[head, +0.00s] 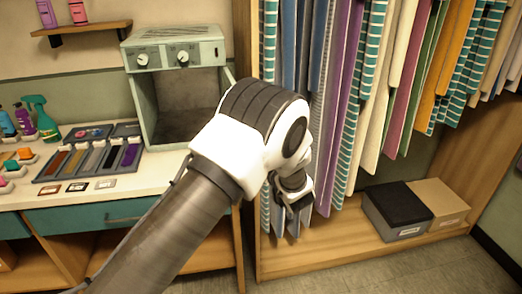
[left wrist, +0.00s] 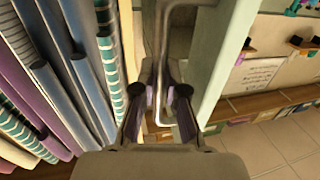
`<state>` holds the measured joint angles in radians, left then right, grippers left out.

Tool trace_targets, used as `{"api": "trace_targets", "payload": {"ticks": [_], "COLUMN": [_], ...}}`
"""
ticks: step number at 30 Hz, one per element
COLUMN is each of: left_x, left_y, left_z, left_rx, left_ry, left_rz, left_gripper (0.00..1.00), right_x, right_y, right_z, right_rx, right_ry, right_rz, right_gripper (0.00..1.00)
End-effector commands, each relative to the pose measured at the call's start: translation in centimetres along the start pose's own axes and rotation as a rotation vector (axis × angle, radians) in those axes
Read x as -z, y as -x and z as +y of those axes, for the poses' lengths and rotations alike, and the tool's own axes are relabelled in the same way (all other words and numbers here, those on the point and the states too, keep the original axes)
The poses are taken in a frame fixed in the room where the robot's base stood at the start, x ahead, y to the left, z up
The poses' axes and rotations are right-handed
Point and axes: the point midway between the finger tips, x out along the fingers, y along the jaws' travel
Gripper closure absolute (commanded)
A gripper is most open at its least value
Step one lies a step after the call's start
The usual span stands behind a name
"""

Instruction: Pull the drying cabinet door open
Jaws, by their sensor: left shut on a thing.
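The drying cabinet (head: 172,53) is a pale grey-green box with two knobs, on the counter in the head view. Its front is open and its dark interior shows. A strip of its door (head: 229,82) shows at the right side, mostly hidden behind my left arm. In the left wrist view the door (left wrist: 224,62) is a pale green panel seen nearly edge-on, with a long metal bar handle (left wrist: 162,50). My left gripper (left wrist: 159,92) is shut on this handle, one finger on each side. In the head view the left gripper (head: 293,197) is in front of the hanging fabrics. My right gripper is not in view.
Hanging fabric strips (head: 345,90) fill the wooden rack close behind and right of my left gripper. Two boxes (head: 400,212) stand on the rack's base. Color trays (head: 90,158) and spray bottles (head: 42,118) are on the counter at left.

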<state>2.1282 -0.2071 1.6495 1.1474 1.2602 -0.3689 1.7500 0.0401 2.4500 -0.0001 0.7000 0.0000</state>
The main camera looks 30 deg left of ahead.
Motion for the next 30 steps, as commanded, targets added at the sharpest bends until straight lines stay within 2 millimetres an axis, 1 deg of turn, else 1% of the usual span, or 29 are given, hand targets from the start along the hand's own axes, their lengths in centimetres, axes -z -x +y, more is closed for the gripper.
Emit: {"api": "trace_targets", "payload": {"ticks": [8,9,17,20,23,30], "left_x": [0.1,0.1,0.1,0.5,2.0,7.7], "left_y": [-0.1,-0.1,-0.1,-0.1,-0.1,-0.2], "left_z": [0.0,0.0,0.0,0.0,0.0,0.0], "left_rx": [0.001,0.001,0.000,0.000,0.000,0.001], "left_ry": [0.001,0.001,0.001,0.002,0.003,0.006], "left_rz": [0.001,0.001,0.001,0.002,0.003,0.006], "left_gripper": [1.00,0.77,0.77,0.77,0.77,0.77], "right_x": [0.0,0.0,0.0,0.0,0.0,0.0], "right_y": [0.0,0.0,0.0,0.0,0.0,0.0], "right_z": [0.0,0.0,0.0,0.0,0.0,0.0], "right_rx": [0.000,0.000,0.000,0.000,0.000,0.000], "right_ry": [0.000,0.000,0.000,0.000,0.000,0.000], "right_rz": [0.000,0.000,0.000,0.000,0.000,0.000], "right_gripper": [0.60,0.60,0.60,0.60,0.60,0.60]}}
